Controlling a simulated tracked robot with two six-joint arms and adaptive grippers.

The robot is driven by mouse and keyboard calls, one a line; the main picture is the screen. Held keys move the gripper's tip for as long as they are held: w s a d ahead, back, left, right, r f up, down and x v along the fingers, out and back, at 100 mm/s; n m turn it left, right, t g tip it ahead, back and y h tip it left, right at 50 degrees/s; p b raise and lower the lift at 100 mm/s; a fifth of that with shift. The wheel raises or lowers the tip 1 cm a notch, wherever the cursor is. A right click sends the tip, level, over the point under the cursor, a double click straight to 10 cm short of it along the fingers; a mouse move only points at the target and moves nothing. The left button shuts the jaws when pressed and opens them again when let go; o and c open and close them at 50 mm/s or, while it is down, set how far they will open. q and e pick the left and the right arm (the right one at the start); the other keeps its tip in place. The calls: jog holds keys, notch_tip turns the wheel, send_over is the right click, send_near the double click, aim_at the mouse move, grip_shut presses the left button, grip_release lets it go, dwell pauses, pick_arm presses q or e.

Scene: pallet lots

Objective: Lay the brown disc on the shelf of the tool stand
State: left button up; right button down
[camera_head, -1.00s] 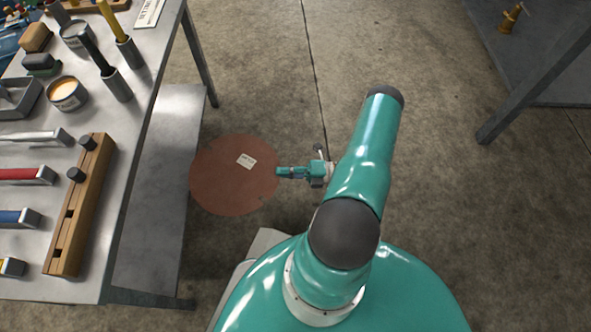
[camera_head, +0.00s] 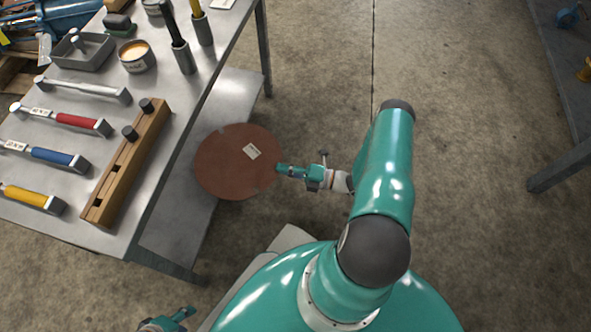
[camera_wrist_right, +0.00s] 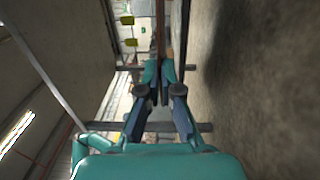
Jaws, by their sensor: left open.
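The brown disc (camera_head: 232,178), with a small white label, is held out beside the metal tool stand (camera_head: 185,92). In the head view its left part overlaps the stand's lower grey shelf (camera_head: 178,232); its height above the shelf is hard to tell. My right gripper (camera_head: 284,169) is shut on the disc's right edge. In the right wrist view the disc (camera_wrist_right: 160,30) shows edge-on, between the fingertips (camera_wrist_right: 159,72). My left gripper (camera_head: 186,315) is open and low at the bottom edge, partly cut off, away from the disc.
A stand leg (camera_head: 264,50) rises past the shelf's far end. Another table (camera_head: 560,165) stands at the right. The floor between is clear.

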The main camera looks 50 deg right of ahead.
jog(key=f+x, duration=0.3)
jog(key=x, duration=1)
jog(key=shift+w+a+f, duration=0.15)
jog(key=shift+w, duration=0.15)
jog(key=c, duration=1.2)
grip_release()
jog(key=shift+c, duration=0.2)
jog(key=v, duration=1.2)
